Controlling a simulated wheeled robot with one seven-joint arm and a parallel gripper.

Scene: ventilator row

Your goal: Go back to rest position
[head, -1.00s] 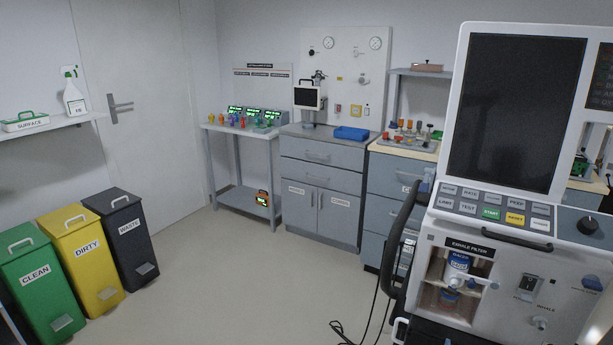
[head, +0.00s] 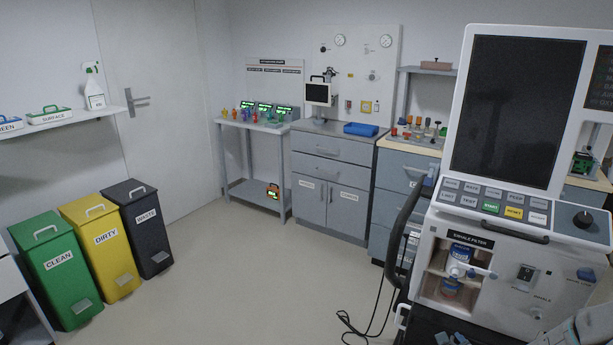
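A pale rounded part at the bottom right corner of the head view looks like a link of my arm. Small blue-grey pieces at the bottom edge, below the ventilator (head: 520,110), may be the tips of my gripper (head: 452,339). They are mostly cut off by the frame, so I cannot tell whether they are open or shut or hold anything. The ventilator stands close on the right, with a dark screen. A blue-labelled exhale filter (head: 459,262) sits in its open bay.
Green (head: 58,270), yellow (head: 103,245) and black (head: 146,228) bins stand at the left below a wall shelf (head: 60,127). Grey cabinets (head: 330,190) and a side table (head: 255,193) line the back wall. Cables (head: 350,325) lie by the ventilator. The middle floor is clear.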

